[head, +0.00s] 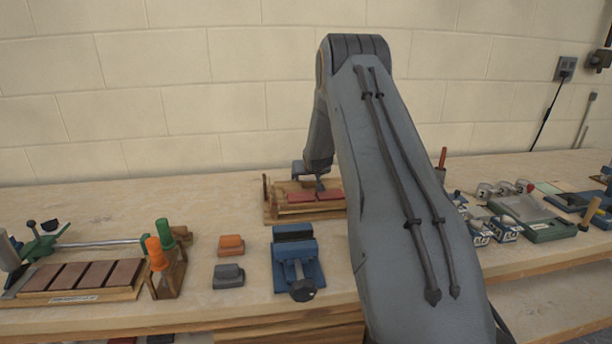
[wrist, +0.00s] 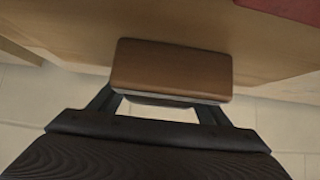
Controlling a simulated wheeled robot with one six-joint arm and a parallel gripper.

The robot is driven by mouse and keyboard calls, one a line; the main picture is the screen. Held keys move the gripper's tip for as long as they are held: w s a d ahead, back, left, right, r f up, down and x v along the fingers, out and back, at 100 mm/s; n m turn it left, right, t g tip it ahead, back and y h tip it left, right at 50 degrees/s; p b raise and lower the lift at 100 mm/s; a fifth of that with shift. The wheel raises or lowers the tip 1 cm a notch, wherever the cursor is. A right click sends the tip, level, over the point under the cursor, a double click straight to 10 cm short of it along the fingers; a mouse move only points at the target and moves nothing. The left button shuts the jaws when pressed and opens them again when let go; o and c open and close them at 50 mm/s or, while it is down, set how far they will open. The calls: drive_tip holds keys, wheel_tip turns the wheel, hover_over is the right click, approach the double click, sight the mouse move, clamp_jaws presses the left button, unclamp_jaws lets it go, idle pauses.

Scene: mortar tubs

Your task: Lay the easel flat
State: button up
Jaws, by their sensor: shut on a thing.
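My gripper (head: 319,186) is over a low wooden stand (head: 272,212) with red panels (head: 302,196) at the back of the bench, partly hidden behind my arm. In the wrist view my gripper (wrist: 168,98) is shut on a brown wooden piece (wrist: 172,68) with rounded edges. A pale wooden surface (wrist: 75,25) and a corner of red (wrist: 290,8) show beyond it. No upright easel stands out in the head view. I cannot tell whether the wooden stand or the held piece belongs to the easel.
A blue vise (head: 297,258), an orange block (head: 231,244) and a grey block (head: 228,276) lie nearer the front edge. A rack with green and orange handles (head: 168,270) stands left. Small tools and a green case (head: 545,230) crowd the right. The block wall is close behind.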

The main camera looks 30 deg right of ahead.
drive_tip(key=shift+s+d+f, duration=0.1)
drive_tip(key=shift+s+f, duration=0.3)
drive_tip(key=shift+f, duration=0.3)
drive_tip(key=o, duration=1.2)
drive_tip(key=shift+o, duration=0.2)
drive_tip(key=shift+r, duration=0.15)
drive_tip(key=shift+s+r, duration=0.1)
drive_tip(key=shift+r, duration=0.05)
drive_tip(key=b+v, duration=0.1)
drive_tip(key=v, duration=0.6)
drive_tip(key=shift+r, duration=0.25)
